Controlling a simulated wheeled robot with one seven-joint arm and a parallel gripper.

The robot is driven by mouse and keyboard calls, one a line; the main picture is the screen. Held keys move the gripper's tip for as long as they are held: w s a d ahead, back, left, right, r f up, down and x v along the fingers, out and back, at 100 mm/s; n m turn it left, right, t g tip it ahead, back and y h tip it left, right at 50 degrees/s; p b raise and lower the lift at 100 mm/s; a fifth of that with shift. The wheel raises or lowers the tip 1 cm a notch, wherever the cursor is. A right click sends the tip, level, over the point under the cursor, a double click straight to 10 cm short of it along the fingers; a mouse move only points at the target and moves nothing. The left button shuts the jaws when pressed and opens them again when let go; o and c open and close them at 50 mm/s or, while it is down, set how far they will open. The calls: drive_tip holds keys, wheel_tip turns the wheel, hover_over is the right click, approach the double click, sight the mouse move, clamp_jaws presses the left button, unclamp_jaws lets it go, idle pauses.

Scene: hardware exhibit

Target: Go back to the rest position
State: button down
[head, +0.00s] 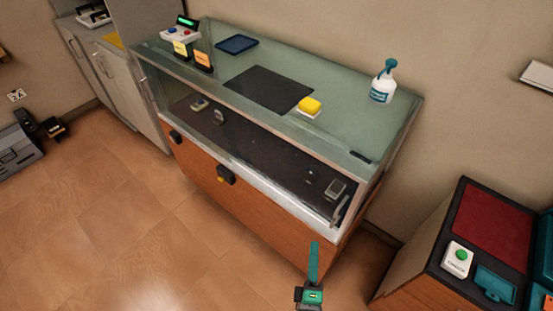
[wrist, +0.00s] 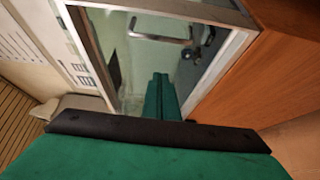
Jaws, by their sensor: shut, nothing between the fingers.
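My gripper (head: 314,262) shows in the head view at the lower middle, a dark green shape in front of the display counter's right end. In the wrist view its green fingers (wrist: 158,97) are together, with nothing between them. The display counter (head: 325,217) has a glass top and a wood lower front. In the wrist view a metal handle (wrist: 160,40) on a glass pane with a pale frame lies ahead of the fingers. The fingers look apart from it, though the exact gap cannot be told.
A dark-topped stand (head: 438,232) with a green-button box (head: 457,260) is at right.

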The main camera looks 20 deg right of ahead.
drive_tip(key=s+a+r+m+y, duration=0.2)
drive_tip(key=s+a+m+y, duration=0.1)
drive_tip(key=s+a+m, duration=0.3)
drive_tip(key=s+a+r+m+g+y, duration=0.1)
drive_tip(key=s+a+r+m+y, duration=0.2)
drive_tip(key=s+a+m, duration=0.4)
drive_tip(key=shift+s+a+y, duration=0.5)
drive_tip(key=shift+s+a, duration=1.65)
drive_tip(key=shift+a, duration=0.9)
drive_tip(key=shift+r, duration=0.1)
